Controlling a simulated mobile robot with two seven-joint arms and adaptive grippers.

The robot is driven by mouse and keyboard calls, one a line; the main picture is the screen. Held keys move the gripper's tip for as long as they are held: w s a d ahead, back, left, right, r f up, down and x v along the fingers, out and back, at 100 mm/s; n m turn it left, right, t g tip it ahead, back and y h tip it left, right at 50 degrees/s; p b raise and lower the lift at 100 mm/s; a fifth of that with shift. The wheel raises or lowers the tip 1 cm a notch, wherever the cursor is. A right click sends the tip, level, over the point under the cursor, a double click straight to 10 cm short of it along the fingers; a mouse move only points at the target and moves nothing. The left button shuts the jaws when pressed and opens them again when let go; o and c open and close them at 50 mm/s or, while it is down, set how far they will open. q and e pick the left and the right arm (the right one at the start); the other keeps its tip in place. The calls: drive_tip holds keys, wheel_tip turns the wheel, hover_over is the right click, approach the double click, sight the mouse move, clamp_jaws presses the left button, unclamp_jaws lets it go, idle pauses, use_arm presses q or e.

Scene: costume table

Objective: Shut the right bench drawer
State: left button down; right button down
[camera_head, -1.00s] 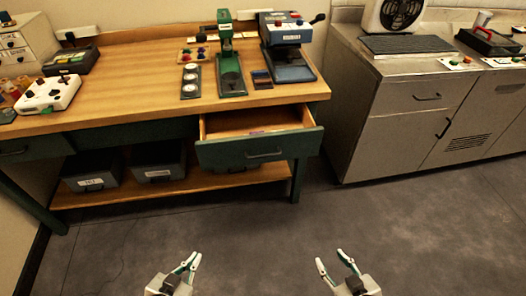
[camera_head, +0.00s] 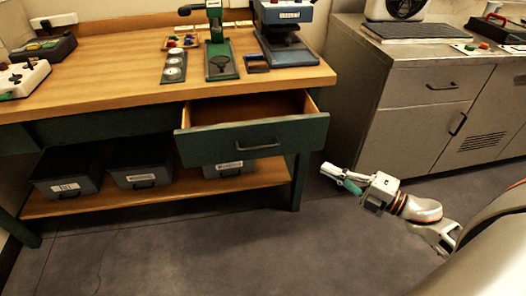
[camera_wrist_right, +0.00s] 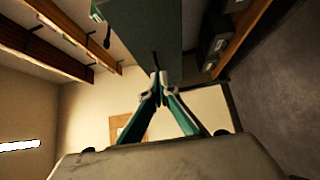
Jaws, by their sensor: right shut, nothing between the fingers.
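The right bench drawer (camera_head: 220,142) is pulled out from under the wooden bench top. It has a dark green front, a dark bar handle (camera_head: 258,146) and a wooden inside that looks empty. My right gripper (camera_head: 326,170) is just right of and a little below the right end of the drawer front, apart from it in the head view. In the right wrist view the gripper's fingertips (camera_wrist_right: 160,78) meet, with nothing between them. A green panel, apparently the drawer front (camera_wrist_right: 150,30), lies just beyond them. Contact cannot be told. My left gripper is out of view.
The bench (camera_head: 110,92) carries a green press (camera_head: 219,60), a blue machine (camera_head: 288,40) and small trays. Grey bins (camera_head: 140,171) stand on its lower shelf (camera_head: 110,202). A grey cabinet (camera_head: 415,120) stands to the right. The floor (camera_head: 180,255) in front is clear.

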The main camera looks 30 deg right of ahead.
drive_tip(key=shift+n, duration=0.3)
drive_tip(key=x, duration=0.4)
drive_tip(key=d+x, duration=0.1)
drive_tip(key=x, duration=0.3)
drive_tip(key=w+d+x, duration=0.1)
drive_tip(key=x, duration=0.4)
drive_tip(key=shift+b, duration=0.35)
drive_tip(key=shift+w, duration=0.15)
drive_tip(key=shift+w, duration=0.1)
